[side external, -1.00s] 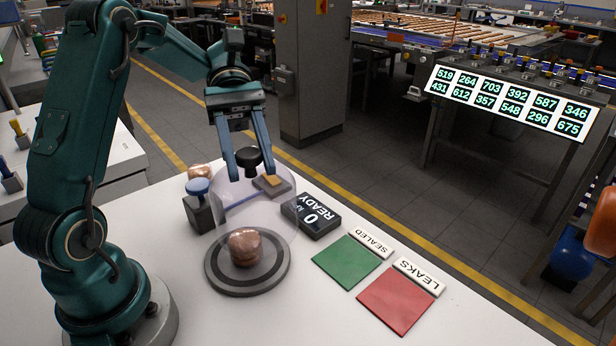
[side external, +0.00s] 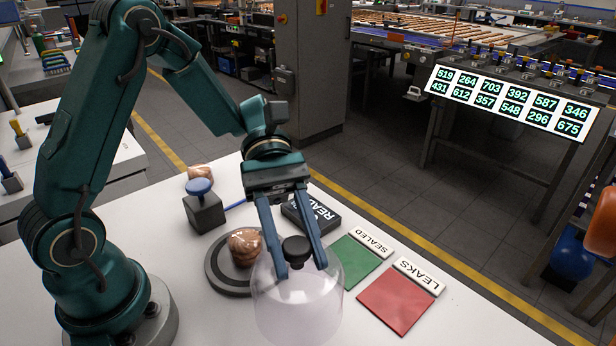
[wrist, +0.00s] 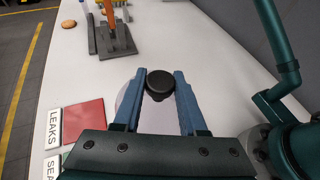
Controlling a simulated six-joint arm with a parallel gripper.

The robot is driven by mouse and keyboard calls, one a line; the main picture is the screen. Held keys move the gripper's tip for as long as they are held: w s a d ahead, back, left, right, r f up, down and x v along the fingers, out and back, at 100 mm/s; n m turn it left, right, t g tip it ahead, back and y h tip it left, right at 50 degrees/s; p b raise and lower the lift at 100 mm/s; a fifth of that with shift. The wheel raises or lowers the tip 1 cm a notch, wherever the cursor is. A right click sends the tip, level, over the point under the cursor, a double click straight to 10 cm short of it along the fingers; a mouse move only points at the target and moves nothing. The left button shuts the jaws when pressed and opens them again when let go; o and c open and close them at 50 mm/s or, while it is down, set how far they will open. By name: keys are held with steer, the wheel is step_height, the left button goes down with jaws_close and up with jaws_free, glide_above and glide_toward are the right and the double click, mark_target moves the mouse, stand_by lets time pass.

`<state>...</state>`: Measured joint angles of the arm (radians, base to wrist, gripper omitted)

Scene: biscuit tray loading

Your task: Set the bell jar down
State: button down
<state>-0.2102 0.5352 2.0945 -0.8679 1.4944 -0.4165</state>
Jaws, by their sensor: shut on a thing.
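The clear bell jar (side external: 297,308) hangs from my gripper (side external: 298,268) at the front, right of the round grey base plate (side external: 222,278). My gripper is shut on the jar's black knob (side external: 296,247). In the wrist view the knob (wrist: 160,83) sits between my two blue fingers (wrist: 160,90). The jar looks upright. I cannot tell whether its rim touches the white table (side external: 190,310). A brown wrapped pack (side external: 244,244) stands uncovered on the base plate, partly behind the jar's edge.
The green SEALED square (side external: 352,259) and red LEAKS square (side external: 402,301) lie right of the jar. A black READY display (side external: 312,212) is behind my gripper. A blue-topped valve block (side external: 204,207) stands behind the plate. In the wrist view a grey stand (wrist: 112,42) is beyond the jar.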

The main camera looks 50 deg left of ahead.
mark_target(301, 274)
steer(key=shift+d+f, duration=0.35)
steer(key=shift+d, duration=0.2)
steer(key=shift+f, duration=1.75)
steer(key=shift+f, duration=0.2)
steer(key=shift+c, duration=2.3)
jaws_free()
steer(key=shift+a, duration=0.1)
steer(key=v, duration=0.4)
steer(key=shift+o, duration=0.4)
steer(key=shift+w+a+r, duration=0.1)
steer(key=shift+a+r, duration=0.15)
steer(key=shift+a, duration=0.2)
